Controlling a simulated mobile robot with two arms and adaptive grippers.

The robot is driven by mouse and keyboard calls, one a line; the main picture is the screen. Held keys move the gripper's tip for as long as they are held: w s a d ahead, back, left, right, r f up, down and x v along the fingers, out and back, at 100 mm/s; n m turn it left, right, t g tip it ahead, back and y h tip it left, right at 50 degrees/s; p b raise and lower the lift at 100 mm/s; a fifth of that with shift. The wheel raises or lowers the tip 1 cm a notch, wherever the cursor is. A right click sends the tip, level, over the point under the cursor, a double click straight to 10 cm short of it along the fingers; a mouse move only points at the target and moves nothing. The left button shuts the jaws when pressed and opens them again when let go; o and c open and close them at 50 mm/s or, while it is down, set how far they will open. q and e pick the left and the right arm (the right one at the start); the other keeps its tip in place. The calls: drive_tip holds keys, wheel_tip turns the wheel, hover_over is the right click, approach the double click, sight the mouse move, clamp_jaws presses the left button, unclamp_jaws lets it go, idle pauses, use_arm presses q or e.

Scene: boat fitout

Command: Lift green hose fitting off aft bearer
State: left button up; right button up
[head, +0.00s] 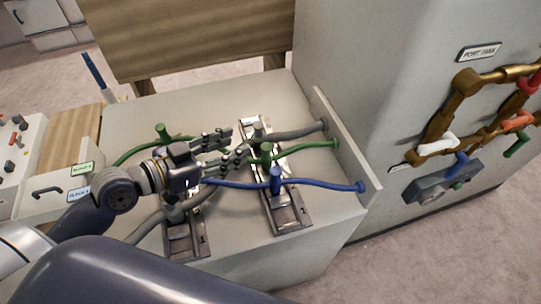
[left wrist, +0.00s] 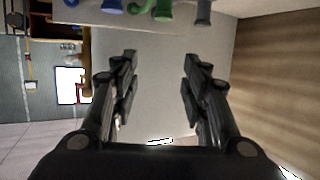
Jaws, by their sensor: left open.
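In the head view a green upright fitting (head: 266,151) sits on the right-hand metal bearer (head: 287,215), with a green hose running right to the end panel. A second green fitting (head: 161,132) stands to the left, behind my left wrist, near the left-hand bearer (head: 186,246). My left gripper (head: 234,146) is open and empty, its fingers pointing right, just left of the right-hand green fitting. Its fingers also show apart in the left wrist view (left wrist: 159,72), with a green piece (left wrist: 163,10) at the top edge. My right gripper is not in view.
A blue fitting (head: 275,180) with a blue hose stands in front of the green one, and a grey hose (head: 297,132) runs behind it. The upright end panel (head: 345,150) closes the right side. A cabinet with brass pipes (head: 438,128) stands further right.

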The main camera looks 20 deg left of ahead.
sight(263, 150)
use_arm(q)
drive_tip(key=shift+w+d+f+b, duration=0.65)
drive_tip(key=shift+w+f, duration=0.25)
drive_tip(key=shift+f, duration=0.4)
drive_tip(key=shift+w+d+f+b, duration=0.45)
drive_tip(key=shift+w+f+b, duration=0.35)
drive_tip(key=shift+f, duration=0.5)
drive_tip(key=shift+w+d+f+b, duration=0.6)
drive_tip(key=shift+w+f, duration=0.4)
drive_tip(key=shift+f, duration=0.3)
drive_tip(key=x, duration=0.4)
drive_tip(key=shift+w+d+f+p, duration=0.15)
drive_tip(key=shift+w+f+p, duration=0.05)
drive_tip(key=shift+p, duration=0.15)
clamp_jaws()
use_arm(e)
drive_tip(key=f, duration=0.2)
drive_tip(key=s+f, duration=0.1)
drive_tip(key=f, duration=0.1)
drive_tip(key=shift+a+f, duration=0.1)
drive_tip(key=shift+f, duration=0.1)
